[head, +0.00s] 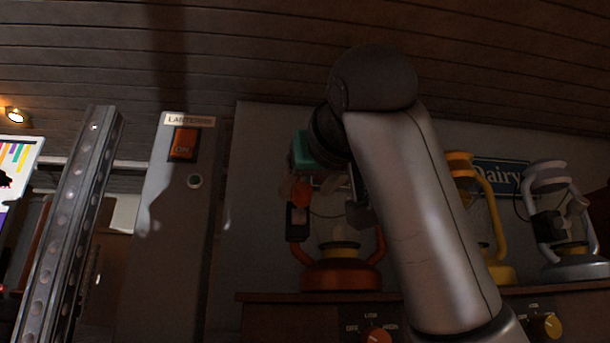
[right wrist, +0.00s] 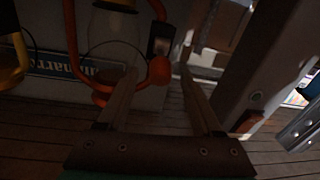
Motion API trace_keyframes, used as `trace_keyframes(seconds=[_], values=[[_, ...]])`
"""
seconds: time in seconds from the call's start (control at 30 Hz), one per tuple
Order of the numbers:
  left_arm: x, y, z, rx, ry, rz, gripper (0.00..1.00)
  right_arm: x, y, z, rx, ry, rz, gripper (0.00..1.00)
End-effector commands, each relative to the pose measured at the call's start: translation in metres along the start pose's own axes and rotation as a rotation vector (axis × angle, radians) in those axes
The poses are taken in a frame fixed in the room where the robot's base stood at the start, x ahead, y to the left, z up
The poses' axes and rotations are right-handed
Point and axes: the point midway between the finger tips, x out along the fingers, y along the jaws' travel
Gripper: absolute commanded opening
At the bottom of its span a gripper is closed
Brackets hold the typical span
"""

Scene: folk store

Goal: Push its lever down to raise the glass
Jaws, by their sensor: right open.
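The orange lantern (head: 342,275) stands on a wooden shelf, partly behind my right arm. Its glass (right wrist: 118,22) shows in the right wrist view, low by the burner; much of it is hidden in the head view. At the lantern's left side is a black lever box (head: 297,222) with a round orange knob (head: 302,193). In the right wrist view the knob (right wrist: 159,70) appears between the two fingertips of my right gripper (right wrist: 158,74), which is open. I cannot tell whether a finger touches it. My left gripper is not in view.
A yellow lantern (head: 500,274) and a grey lantern (head: 576,262) stand to the right. Orange and yellow dials sit on the shelf front. A grey post (head: 180,240) with a red ON switch (head: 184,144) stands left of the orange lantern.

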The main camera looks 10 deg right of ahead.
Motion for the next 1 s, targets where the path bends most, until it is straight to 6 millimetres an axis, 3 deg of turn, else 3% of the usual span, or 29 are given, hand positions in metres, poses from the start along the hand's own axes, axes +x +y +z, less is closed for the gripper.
trace_keyframes(seconds=[0.2,0.53,1.0], values=[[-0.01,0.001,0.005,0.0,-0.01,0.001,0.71,0.019,0.0,-0.001,0.001,-0.001,0.0,0.67],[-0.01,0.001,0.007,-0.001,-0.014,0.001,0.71,0.021,0.0,0.0,0.001,0.001,0.0,0.66],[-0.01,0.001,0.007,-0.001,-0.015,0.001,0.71,0.021,0.0,0.0,0.001,0.001,0.0,0.13]])
